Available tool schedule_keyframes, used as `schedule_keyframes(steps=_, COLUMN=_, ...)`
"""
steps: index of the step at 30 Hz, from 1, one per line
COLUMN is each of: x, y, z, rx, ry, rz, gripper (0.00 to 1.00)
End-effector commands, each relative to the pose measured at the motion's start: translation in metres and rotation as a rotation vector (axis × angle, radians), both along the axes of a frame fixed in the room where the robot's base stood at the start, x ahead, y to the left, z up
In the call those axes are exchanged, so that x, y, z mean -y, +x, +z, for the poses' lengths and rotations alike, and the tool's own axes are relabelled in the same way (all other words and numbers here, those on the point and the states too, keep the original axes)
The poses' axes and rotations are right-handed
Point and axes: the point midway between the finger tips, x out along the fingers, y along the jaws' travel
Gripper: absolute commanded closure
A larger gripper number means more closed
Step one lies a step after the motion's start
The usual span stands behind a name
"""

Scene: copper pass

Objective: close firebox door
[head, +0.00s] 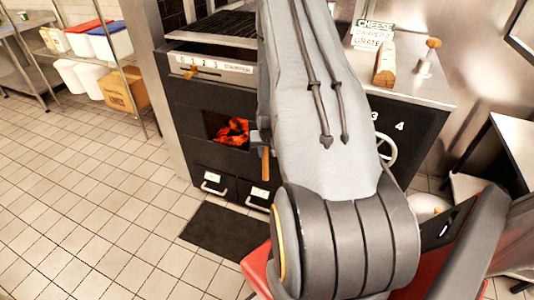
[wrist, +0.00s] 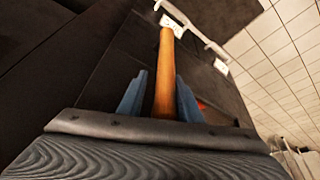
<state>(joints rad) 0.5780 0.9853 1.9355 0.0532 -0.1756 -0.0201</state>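The firebox opening (head: 230,130) with glowing coals is uncovered in the front of the black range. A little of the orange glow also shows at the right in the wrist view. An upright wooden handle (head: 265,165) shows just right of the opening; the door panel is mostly hidden behind my arm. In the wrist view the wooden handle (wrist: 165,75) stands between the two blue fingers of my gripper (wrist: 161,85). A dark gap shows between the handle and the left finger, and the right finger is very close to it. My gripper (head: 258,141) is partly hidden in the head view.
Two drawers with pale handles (head: 212,188) lie below the firebox. A dark mat (head: 215,232) is on the tiled floor in front. A wire shelf with bins (head: 110,45) and a cardboard box (head: 122,92) stands left. A handwheel (head: 388,150) sits right of my arm.

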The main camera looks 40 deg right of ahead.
Motion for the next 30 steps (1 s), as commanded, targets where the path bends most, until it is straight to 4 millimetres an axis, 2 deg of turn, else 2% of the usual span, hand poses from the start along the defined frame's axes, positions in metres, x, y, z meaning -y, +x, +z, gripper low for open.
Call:
schedule_keyframes(steps=11, x=-0.003, y=-0.002, z=0.006, rx=-0.002, ry=0.001, rz=0.003, gripper=0.67)
schedule_keyframes(steps=24, x=-0.014, y=-0.021, z=0.06, rx=-0.001, ry=0.001, rz=0.0, gripper=0.67)
schedule_keyframes(steps=30, x=-0.017, y=-0.025, z=0.071, rx=-0.002, ry=0.001, rz=0.0, gripper=0.67)
